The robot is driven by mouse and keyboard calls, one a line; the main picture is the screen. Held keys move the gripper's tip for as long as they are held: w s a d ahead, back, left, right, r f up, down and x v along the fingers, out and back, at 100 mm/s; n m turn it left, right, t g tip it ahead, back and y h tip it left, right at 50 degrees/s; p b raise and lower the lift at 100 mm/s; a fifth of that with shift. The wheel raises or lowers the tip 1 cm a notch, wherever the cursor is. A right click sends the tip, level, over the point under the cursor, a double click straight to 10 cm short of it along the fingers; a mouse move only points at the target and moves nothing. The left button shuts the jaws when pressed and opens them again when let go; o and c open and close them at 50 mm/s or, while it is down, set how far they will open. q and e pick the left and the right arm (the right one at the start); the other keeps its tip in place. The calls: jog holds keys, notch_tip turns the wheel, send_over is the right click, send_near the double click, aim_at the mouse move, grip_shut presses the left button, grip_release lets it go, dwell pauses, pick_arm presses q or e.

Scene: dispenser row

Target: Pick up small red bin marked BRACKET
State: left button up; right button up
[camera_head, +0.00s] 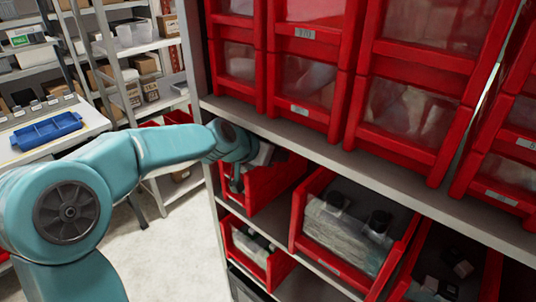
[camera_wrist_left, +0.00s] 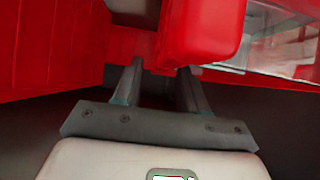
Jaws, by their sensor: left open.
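My left gripper (camera_head: 236,180) reaches to the front left part of an open red bin (camera_head: 278,187) on the shelf below the upper drawers. In the left wrist view the two fingers of my left gripper (camera_wrist_left: 162,72) are spread apart. Red plastic (camera_wrist_left: 60,50) lies close ahead of and beside the fingers, and a rounded red piece (camera_wrist_left: 202,32) overhangs at the right. I cannot tell if the fingers touch it. No label reading BRACKET is legible on any bin. My right gripper is not in view.
Red drawers with clear fronts (camera_head: 408,110) overhang above. A smaller red bin (camera_head: 278,268) and a larger bin holding wrapped goods (camera_head: 372,262) sit lower. A blue tray (camera_head: 48,131) lies on a bench at the left. Floor is clear between bench and shelves.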

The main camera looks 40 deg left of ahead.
pick_arm(q)
jog(key=shift+x, duration=1.25)
grip_shut()
jog(key=shift+s, duration=0.1)
jog(key=shift+r, duration=0.15)
